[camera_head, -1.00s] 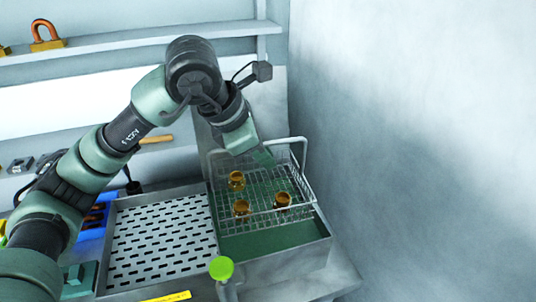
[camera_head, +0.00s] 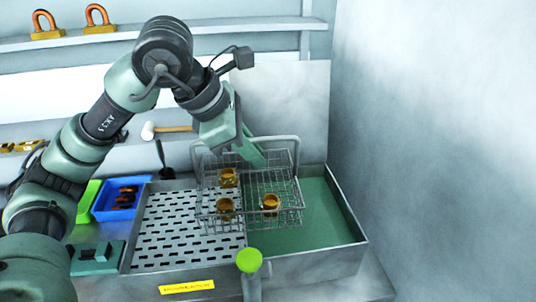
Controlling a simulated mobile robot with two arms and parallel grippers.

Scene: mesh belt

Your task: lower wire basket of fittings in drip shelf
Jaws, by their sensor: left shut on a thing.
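The wire basket (camera_head: 287,187) holds three brass-coloured fittings (camera_head: 270,203) and has upright handles at its left and right ends. My left gripper (camera_head: 252,156) is shut on the basket at its far side; the exact grip point is partly hidden by the fingers. The basket looks roughly level. In the picture it overlaps the right part of the slotted metal drip shelf (camera_head: 175,238) and the left part of the green-filled tank (camera_head: 325,218). It appears raised above both, though the gap under it is hard to judge. My right gripper is out of view.
A green-topped knob (camera_head: 249,260) stands at the front edge, near a yellow label (camera_head: 187,287). A blue tray (camera_head: 120,200) of dark parts lies left of the drip shelf. A white-headed mallet (camera_head: 149,131) is behind. A wall (camera_head: 440,150) bounds the right side.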

